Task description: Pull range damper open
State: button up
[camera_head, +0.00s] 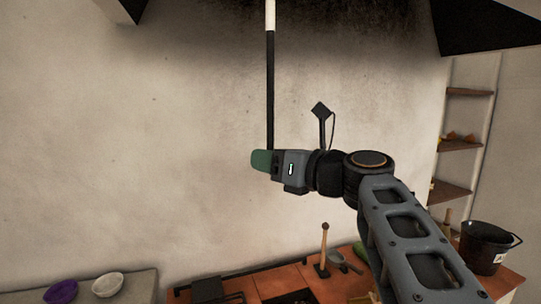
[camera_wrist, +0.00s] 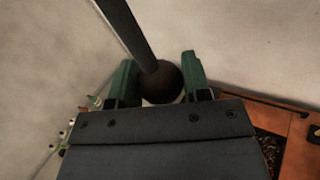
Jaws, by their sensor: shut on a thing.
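The range damper pull appears as a thin black rod (camera_head: 270,90) with a white upper part, hanging upright before the sooty wall. In the wrist view the rod (camera_wrist: 138,36) ends in a dark round knob (camera_wrist: 161,84). My gripper (camera_head: 263,160) is at the rod's lower end, its green fingers shut on the knob. In the wrist view my gripper (camera_wrist: 160,68) has one finger on each side of the knob. The knob is hidden by the fingers in the head view. The rod's top runs out of the picture.
Below stands the reddish range top (camera_head: 285,282) with an upright wooden-handled lever (camera_head: 323,245) and a small pan (camera_head: 343,263). A black bucket (camera_head: 486,248) is at right, near wall shelves (camera_head: 468,92). Bowls (camera_head: 107,285) sit on a ledge at lower left.

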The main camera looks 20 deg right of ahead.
jog(key=shift+f, duration=0.3)
jog(key=o, duration=0.9)
jog(key=shift+c, duration=0.2)
jog(key=o, duration=0.4)
jog(key=shift+r, duration=0.15)
jog(key=b+v, duration=0.1)
jog(key=v, duration=1.2)
jog(key=shift+s+d+r, duration=0.1)
jog(key=shift+s+d, duration=0.1)
jog(key=shift+s, duration=0.2)
